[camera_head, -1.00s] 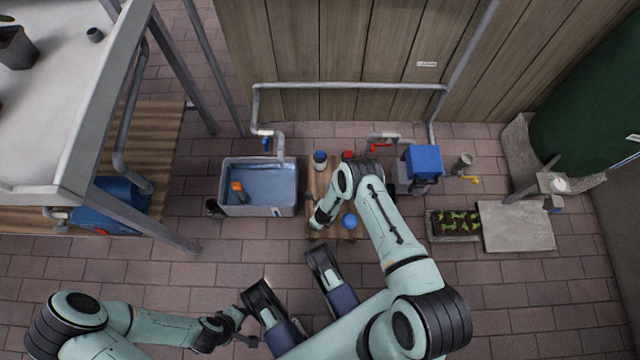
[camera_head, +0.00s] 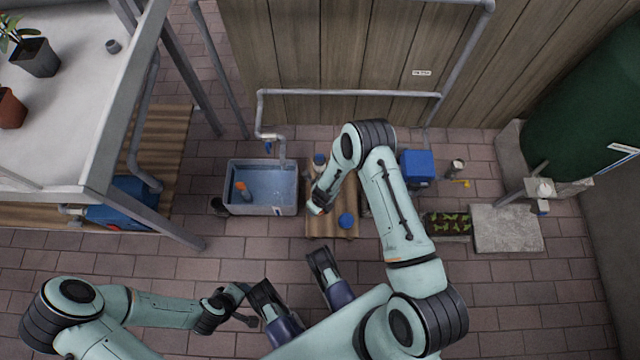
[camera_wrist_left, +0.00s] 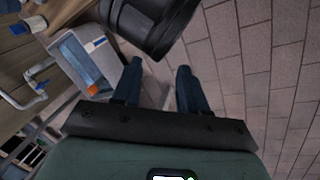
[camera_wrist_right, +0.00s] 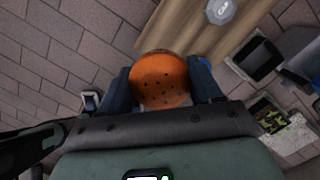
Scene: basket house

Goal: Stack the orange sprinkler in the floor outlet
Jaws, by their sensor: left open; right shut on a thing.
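My right gripper (camera_head: 318,207) is shut on an orange sprinkler (camera_wrist_right: 160,80), whose round, perforated head fills the space between the fingers in the right wrist view. In the head view the gripper is over the left side of the wooden board, and the sprinkler is mostly hidden. My left gripper (camera_head: 244,306) is open and empty, low in the head view; its fingers (camera_wrist_left: 157,88) stand apart in the left wrist view. I cannot tell which is the floor outlet.
A water-filled grey basin (camera_head: 262,211) holds an orange-tipped object (camera_head: 241,187). Blue-capped items (camera_head: 346,220) are on the wooden board (camera_head: 333,231). A blue box (camera_head: 416,164), planter (camera_head: 447,224) and green tank (camera_head: 585,110) are to the right. The brick floor in front is mostly clear.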

